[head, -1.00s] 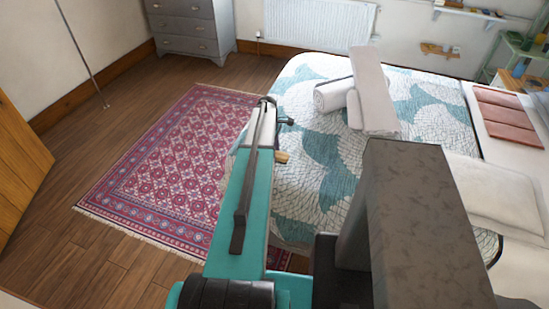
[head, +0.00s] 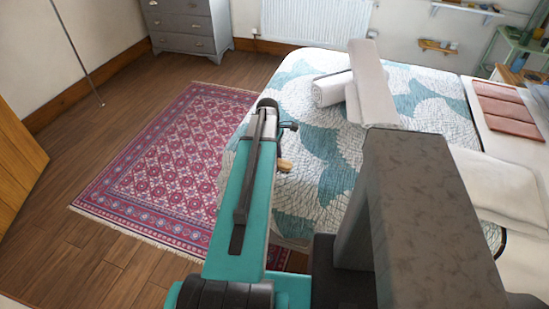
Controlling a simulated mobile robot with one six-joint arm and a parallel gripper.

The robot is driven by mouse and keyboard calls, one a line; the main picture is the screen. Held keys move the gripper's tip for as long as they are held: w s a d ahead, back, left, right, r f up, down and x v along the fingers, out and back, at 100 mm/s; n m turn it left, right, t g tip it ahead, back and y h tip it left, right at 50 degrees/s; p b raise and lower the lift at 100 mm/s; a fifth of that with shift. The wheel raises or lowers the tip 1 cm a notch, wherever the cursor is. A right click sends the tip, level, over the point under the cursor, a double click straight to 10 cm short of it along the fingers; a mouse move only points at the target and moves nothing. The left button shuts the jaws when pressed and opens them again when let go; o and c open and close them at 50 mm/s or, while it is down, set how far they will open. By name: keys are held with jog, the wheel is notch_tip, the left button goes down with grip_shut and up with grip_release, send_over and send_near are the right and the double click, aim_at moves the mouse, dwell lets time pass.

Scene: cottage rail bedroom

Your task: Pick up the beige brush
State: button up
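A small tan piece (head: 285,166), which looks like part of the beige brush, shows just right of my arm, against the near left part of the bed. The rest of it is hidden behind my teal arm link. My arm reaches forward over the rug and the bed's edge. A small dark part of my gripper end (head: 290,126) shows right of the arm's tip. The fingers are hidden, so I cannot tell whether they are open or touch the brush.
The bed (head: 330,170) has a white and teal quilt. A rolled white towel (head: 332,90) and a long pale folded piece (head: 371,85) lie on it. A red patterned rug (head: 160,165) covers the floor to the left. A grey dresser (head: 187,27) stands at the back.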

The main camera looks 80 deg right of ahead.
jog(key=shift+s+a+r+b, duration=0.1)
jog(key=shift+s+a+b, duration=0.15)
jog(key=shift+a, duration=0.6)
jog(key=shift+s+a+r+b, duration=0.1)
jog(key=shift+s+a, duration=0.15)
jog(key=shift+a, duration=0.65)
jog(key=shift+s+a+r+b, duration=0.1)
jog(key=shift+s+a+b, duration=0.15)
jog(key=shift+a, duration=0.6)
